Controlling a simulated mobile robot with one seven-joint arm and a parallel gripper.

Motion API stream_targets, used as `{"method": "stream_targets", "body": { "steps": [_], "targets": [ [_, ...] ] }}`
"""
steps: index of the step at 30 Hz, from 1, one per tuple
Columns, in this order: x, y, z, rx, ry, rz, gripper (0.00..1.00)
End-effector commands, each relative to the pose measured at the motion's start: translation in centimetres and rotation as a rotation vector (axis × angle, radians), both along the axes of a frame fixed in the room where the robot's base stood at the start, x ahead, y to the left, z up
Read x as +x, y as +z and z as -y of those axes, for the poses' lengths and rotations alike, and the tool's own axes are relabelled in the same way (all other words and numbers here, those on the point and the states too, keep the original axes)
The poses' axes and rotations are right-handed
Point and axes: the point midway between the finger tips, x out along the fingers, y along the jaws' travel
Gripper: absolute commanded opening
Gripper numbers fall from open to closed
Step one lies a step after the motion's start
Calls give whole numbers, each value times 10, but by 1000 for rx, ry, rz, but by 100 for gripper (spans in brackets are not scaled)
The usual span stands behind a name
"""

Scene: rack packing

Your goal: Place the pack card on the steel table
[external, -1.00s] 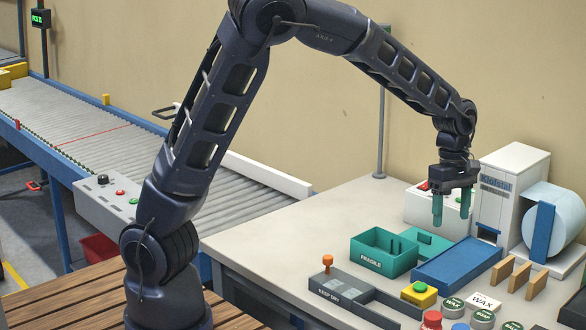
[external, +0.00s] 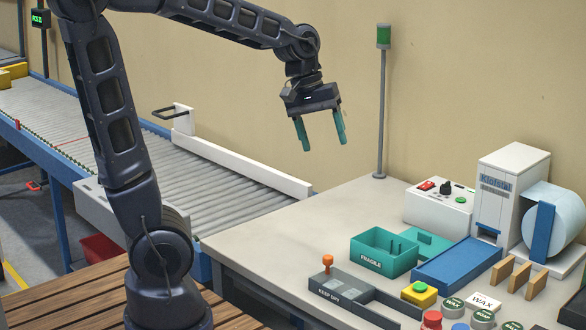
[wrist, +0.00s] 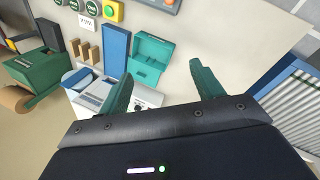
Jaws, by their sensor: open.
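My gripper (external: 323,144) is open and empty, held high above the far left part of the table, with its teal fingers spread. In the wrist view its fingers (wrist: 163,82) are apart with nothing between them. The steel table (external: 300,232) has a pale grey top, bare across its left and back part. I cannot tell whether this is the pack card.
A teal FRAGILE box (external: 385,255) stands mid-table, beside a blue ramp (external: 456,264) leading to a white label printer (external: 508,190). A grey KEEP DRY tray (external: 345,291) sits at the front. A thin pole (external: 381,110) rises at the back; a roller conveyor (external: 215,180) runs left.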

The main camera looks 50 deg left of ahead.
Motion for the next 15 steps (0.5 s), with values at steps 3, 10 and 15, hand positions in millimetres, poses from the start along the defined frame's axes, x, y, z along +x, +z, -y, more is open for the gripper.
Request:
{"method": "stream_targets", "body": {
  "steps": [3,10,15],
  "targets": [
    [-28,10,-23,36,-80,81,66],
    [-80,18,-55,161,-245,224,66],
    [-115,17,-72,279,-353,300,66]
  ]
}}
